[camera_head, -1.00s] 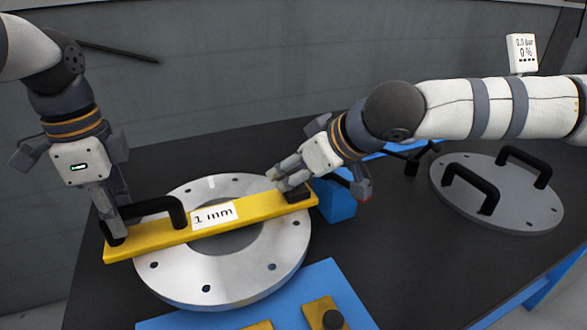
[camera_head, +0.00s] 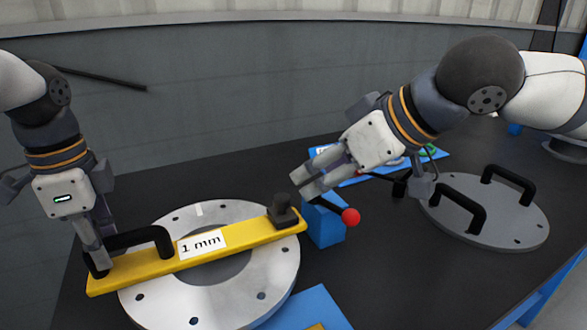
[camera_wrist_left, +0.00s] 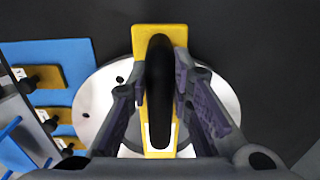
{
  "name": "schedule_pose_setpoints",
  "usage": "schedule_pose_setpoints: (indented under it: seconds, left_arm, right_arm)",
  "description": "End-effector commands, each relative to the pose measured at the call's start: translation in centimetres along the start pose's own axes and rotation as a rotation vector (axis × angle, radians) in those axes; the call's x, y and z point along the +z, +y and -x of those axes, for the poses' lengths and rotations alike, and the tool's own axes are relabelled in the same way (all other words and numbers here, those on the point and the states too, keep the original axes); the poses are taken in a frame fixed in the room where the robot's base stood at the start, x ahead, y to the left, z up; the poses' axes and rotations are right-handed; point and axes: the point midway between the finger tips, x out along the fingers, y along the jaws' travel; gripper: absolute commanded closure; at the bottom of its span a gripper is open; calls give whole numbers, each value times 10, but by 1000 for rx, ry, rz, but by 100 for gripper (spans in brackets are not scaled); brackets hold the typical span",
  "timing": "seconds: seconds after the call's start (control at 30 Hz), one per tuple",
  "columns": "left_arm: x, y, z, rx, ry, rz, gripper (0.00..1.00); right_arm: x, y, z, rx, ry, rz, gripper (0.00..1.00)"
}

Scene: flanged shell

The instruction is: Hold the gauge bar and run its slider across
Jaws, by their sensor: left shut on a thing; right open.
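The yellow gauge bar (camera_head: 150,263), labelled "1 mm", lies across the metal flange ring (camera_head: 270,275). My left gripper (camera_head: 98,250) is shut on its black handle (camera_head: 150,236) at the left end. In the left wrist view the handle (camera_wrist_left: 160,90) runs between the fingers (camera_wrist_left: 168,92). The black slider (camera_head: 283,212) stands at the bar's right end. My right gripper (camera_head: 304,186) is open and empty, above and to the right of the slider, apart from it.
A blue block (camera_head: 325,228) with a red-ball lever (camera_head: 350,217) stands right of the flange, close below my right gripper. A grey cover (camera_head: 500,225) with two black handles lies further right. A blue mat (camera_head: 305,308) is in front.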

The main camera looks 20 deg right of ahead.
Motion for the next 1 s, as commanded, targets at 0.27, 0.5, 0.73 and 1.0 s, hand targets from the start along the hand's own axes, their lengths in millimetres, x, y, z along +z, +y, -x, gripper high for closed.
schedule_pose_setpoints:
  seconds: [0.27, 0.5, 0.73, 1.0]
  left_arm:
    - [0, 0, -1, 1, -1, 1, 62]
    - [0, 0, 0, 1, 0, 0, 57]
    - [0, -1, 23, -5, 1, 1, 57]
    - [0, -1, 94, -4, 2, 1, 57]
  right_arm:
    - [0, 0, -1, 0, 0, 0, 55]
    - [0, 0, -1, 0, 1, 0, 55]
    - [0, 0, 0, 0, 1, 0, 55]
    - [0, 0, 0, 0, 1, 0, 55]
